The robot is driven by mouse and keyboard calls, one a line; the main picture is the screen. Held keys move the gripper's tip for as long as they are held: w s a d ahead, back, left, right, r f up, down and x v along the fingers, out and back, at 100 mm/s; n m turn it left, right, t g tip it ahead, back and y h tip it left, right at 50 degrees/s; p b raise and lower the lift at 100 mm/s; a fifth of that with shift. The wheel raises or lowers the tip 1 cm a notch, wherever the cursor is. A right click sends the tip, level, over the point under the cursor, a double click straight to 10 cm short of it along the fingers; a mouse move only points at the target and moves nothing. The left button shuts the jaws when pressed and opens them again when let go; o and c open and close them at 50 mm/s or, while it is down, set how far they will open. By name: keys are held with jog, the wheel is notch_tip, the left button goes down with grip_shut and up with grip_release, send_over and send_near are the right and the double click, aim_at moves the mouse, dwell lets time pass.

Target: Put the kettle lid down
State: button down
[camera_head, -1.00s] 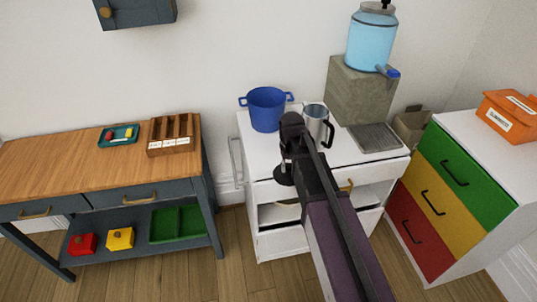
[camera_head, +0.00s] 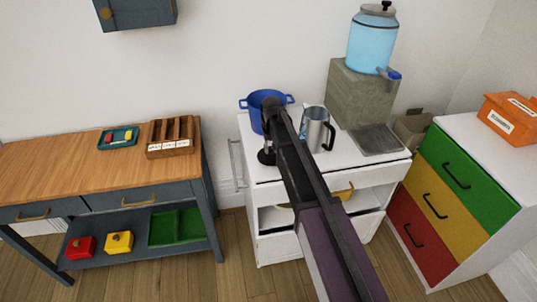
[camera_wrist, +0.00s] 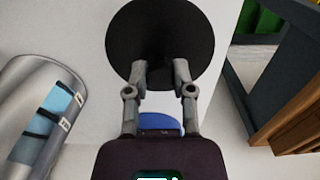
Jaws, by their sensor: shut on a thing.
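The kettle lid (camera_wrist: 160,35) is a round black disc in the wrist view, held between my gripper's fingertips (camera_wrist: 160,78). In the head view only part of the dark lid (camera_head: 266,157) shows, below my gripper (camera_head: 268,140), over the front left part of the white cabinet top (camera_head: 345,165). I cannot tell whether the lid touches the top. The steel kettle (camera_head: 315,130), open at the top with a black handle, stands to the right of my arm. It also shows at the left of the wrist view (camera_wrist: 45,110).
A blue pot (camera_head: 258,100) stands behind my gripper, partly hidden by my arm. A stone block (camera_head: 358,95) carries a blue water dispenser (camera_head: 371,45), with a grey drip tray (camera_head: 376,139) in front. A wooden-topped bench (camera_head: 60,158) stands left. The front left of the cabinet top looks clear.

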aim_at(270, 153)
jog(key=shift+w+a, duration=0.15)
jog(key=shift+w, duration=0.15)
jog(key=shift+w+a+f+b, duration=0.2)
jog(key=shift+w+f+b, duration=0.05)
jog(key=shift+f+b, duration=1.6)
jog(key=shift+f, duration=0.15)
jog(key=shift+c, duration=2.4)
grip_release()
notch_tip(270, 153, up, 12)
jog(key=p, duration=1.2)
jog(key=shift+r, duration=0.2)
